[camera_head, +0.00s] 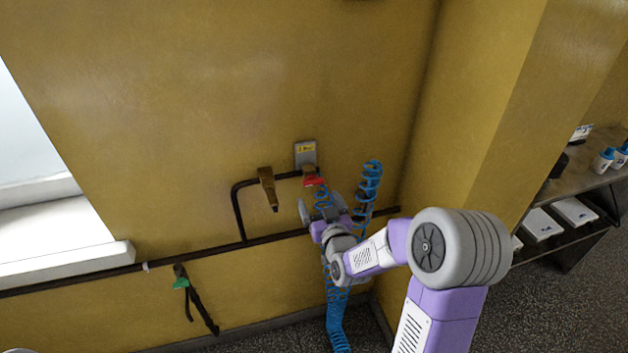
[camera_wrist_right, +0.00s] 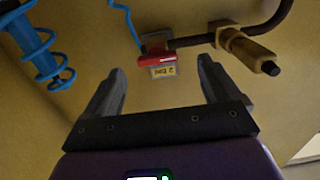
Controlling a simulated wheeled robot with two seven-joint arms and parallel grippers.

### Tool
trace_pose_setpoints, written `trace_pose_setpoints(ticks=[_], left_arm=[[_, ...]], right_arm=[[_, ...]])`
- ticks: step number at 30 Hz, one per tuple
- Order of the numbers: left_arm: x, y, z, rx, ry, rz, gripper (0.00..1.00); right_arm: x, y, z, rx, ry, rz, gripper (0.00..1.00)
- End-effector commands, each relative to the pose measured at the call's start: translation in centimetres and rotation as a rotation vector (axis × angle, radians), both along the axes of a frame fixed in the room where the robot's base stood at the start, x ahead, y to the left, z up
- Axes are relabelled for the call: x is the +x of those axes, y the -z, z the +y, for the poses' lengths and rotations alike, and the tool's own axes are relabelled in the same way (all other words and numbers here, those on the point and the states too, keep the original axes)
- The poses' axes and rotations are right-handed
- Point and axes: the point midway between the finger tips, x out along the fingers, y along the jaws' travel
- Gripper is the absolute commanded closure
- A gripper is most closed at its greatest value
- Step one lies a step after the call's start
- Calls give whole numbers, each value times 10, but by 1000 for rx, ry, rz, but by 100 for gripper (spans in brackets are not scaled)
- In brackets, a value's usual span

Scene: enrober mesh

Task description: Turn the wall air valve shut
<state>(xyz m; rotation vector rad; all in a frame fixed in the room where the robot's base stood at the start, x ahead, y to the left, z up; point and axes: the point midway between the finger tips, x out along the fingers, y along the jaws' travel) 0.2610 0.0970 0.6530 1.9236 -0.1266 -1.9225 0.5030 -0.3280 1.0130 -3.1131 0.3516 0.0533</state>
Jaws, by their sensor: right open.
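The wall air valve has a red handle (camera_head: 314,182) at the end of a dark pipe, below a small grey-and-yellow plate (camera_head: 305,153). In the right wrist view the red handle (camera_wrist_right: 157,57) lies ahead, between the directions of the two fingers and beyond their tips. My right gripper (camera_head: 318,208) is just below the handle in the head view, with its fingers apart and nothing between them (camera_wrist_right: 162,82). I see no contact with the handle. My left gripper is not in view.
A brass-coloured fitting (camera_head: 267,186) hangs on the pipe left of the valve. A blue coiled hose (camera_head: 370,182) hangs close at the right, partly behind my arm. A wall corner and shelves (camera_head: 572,180) stand at the right.

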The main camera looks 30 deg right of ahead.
Motion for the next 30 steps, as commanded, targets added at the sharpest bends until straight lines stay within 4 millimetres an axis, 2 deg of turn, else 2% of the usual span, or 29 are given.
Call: trace_pose_setpoints(ticks=[1, 3, 12, 18, 29, 30], left_arm=[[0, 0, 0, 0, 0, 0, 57], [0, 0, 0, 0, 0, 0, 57], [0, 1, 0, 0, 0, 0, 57], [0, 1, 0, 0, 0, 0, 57], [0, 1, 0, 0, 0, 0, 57], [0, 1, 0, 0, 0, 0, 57]], right_arm=[[0, -9, -4, -12, 8, -24, 11], [4, -13, -7, -18, 12, -37, 11], [46, -12, -16, -15, 11, -34, 11], [66, -12, -21, -15, 11, -34, 11], [72, -12, -22, -14, 11, -33, 11], [72, -12, -22, -14, 11, -33, 14]])
